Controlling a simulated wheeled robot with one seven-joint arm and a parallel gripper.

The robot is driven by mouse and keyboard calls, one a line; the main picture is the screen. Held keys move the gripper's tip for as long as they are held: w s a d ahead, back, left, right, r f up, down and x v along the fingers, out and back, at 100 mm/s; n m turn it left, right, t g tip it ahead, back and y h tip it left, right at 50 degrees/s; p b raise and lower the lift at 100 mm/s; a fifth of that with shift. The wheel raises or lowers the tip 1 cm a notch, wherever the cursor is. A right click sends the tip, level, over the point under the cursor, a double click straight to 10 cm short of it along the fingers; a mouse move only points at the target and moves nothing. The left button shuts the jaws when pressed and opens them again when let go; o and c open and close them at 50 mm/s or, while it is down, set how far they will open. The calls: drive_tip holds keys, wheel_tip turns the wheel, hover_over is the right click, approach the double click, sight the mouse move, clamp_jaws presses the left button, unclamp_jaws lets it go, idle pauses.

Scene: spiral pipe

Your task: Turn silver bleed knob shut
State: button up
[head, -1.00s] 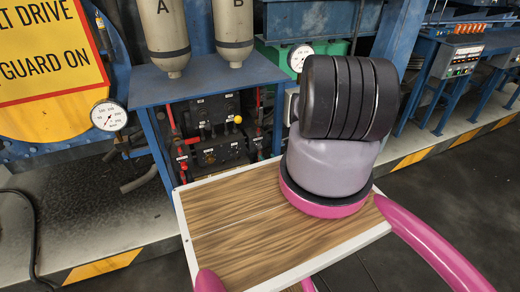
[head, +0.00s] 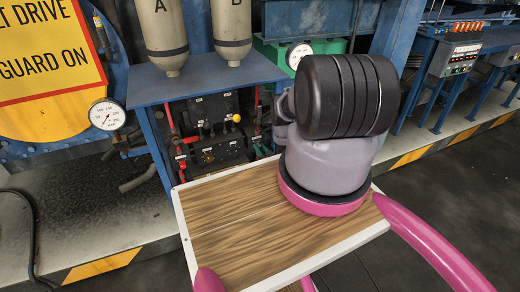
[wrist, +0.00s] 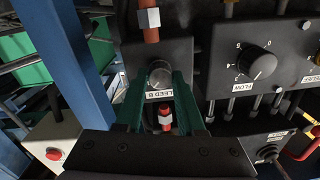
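The silver bleed knob (wrist: 159,73) is a round metal knob on a dark box labelled "BLEED B", in the middle of the wrist view. My gripper (wrist: 160,78) points at it with its two green fingers apart, one tip to each side of the knob. A narrow gap seems to show beside the knob, but I cannot tell whether either finger touches it. In the head view my arm hides the gripper and the knob.
Red pipes with a pale nut (wrist: 149,19) run above and below the knob's box. A black FLOW dial (wrist: 257,63) is on the panel to the right. A blue post (wrist: 68,70) and a red button box (wrist: 53,148) stand left.

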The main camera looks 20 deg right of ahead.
clamp_jaws()
drive_tip(key=shift+n, duration=0.3)
drive_tip(key=n, duration=0.2)
drive_tip(key=shift+n, duration=0.3)
drive_tip(key=n, duration=0.5)
drive_tip(key=shift+a, duration=0.1)
drive_tip(key=n, duration=0.4)
drive_tip(key=shift+n, duration=0.4)
drive_tip(key=n, duration=0.4)
drive_tip(key=shift+g+h, duration=0.3)
drive_tip(key=shift+s+n, duration=0.1)
drive_tip(key=shift+n, duration=0.3)
